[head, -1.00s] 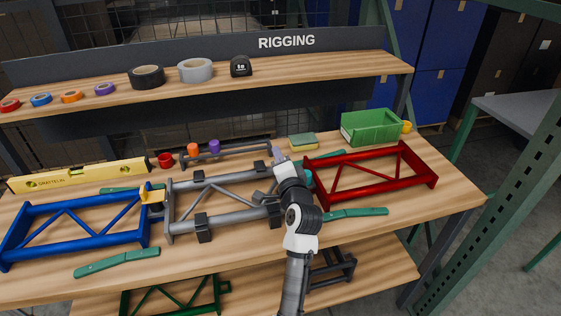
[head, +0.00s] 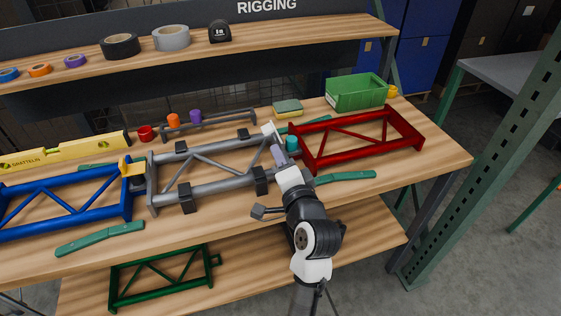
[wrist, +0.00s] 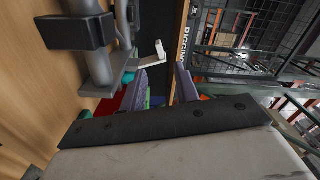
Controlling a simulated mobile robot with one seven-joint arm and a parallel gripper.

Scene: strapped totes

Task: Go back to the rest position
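My gripper (head: 278,156) is above the bench at the right end of the grey truss frame (head: 205,185). Its two purple fingers stand apart in the wrist view (wrist: 165,86), with nothing held between them. A pale clip (head: 268,129) sits at the grey frame's far right corner, beyond the fingertips; it also shows in the wrist view (wrist: 150,59). The red truss frame (head: 318,165) lies just right of my gripper. A yellow clip (head: 131,168) sits where the blue truss frame (head: 70,216) meets the grey one.
A teal cylinder (head: 292,143) stands close to the gripper. Dark clamps (head: 261,181) hold the grey frame. A green bin (head: 357,93) stands at the back right. The shelf with tape rolls (head: 171,37) runs behind.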

